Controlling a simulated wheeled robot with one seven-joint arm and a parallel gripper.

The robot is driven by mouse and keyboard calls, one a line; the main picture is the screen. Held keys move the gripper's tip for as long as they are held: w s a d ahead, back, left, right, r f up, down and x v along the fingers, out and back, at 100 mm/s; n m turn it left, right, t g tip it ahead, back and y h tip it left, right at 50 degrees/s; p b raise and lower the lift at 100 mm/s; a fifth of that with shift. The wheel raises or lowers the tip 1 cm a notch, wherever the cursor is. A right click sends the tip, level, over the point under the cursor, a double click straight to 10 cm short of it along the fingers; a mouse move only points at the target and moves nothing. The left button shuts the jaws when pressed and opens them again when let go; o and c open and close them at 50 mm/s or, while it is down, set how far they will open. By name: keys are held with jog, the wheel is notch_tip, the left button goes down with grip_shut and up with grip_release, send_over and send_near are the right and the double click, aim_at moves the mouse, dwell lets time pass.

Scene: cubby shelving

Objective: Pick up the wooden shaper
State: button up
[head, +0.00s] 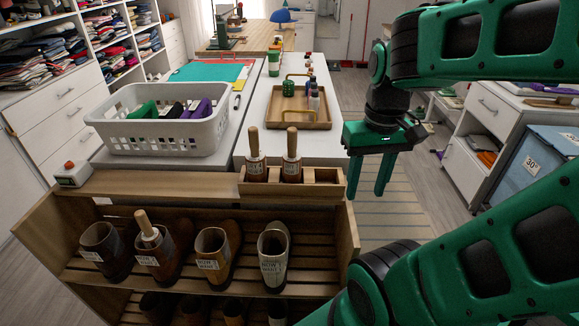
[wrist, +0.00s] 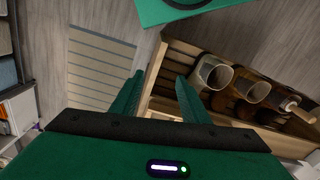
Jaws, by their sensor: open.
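Two wooden shapers with pale handles stand upright in the wooden rack at the shelf's top edge, the left shaper (head: 254,157) and the right shaper (head: 291,157). A third wooden-handled shaper (head: 147,225) is set in a boot on the shelf below; it seems to show in the wrist view (wrist: 290,104). My gripper (head: 370,190) is open and empty, pointing down to the right of the rack and apart from it. In the wrist view, my gripper's fingers (wrist: 159,76) are spread over the shelf's end and the floor.
The boot shelf (head: 348,235) holds several boots (head: 273,255). Behind it, a white basket (head: 165,140) and a wooden tray (head: 300,123) stand on white counters. A red-button box (head: 73,176) is at left. A slatted mat (wrist: 100,70) lies on open floor.

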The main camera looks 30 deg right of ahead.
jog(key=w+r+n, duration=0.6)
jog(key=w+n, duration=0.2)
jog(key=w, duration=0.3)
notch_tip(320, 180, up, 6)
jog(key=f+n, duration=0.1)
jog(key=n, duration=0.9)
send_over(291, 129)
jog(key=shift+d+r, duration=0.25)
jog(key=shift+d, duration=0.05)
jog(key=shift+w+a+f+n, duration=0.15)
jog(key=shift+f+n, duration=0.1)
jog(key=shift+n, duration=0.15)
notch_tip(291, 129, down, 10)
jog(key=shift+f, duration=0.1)
grip_shut()
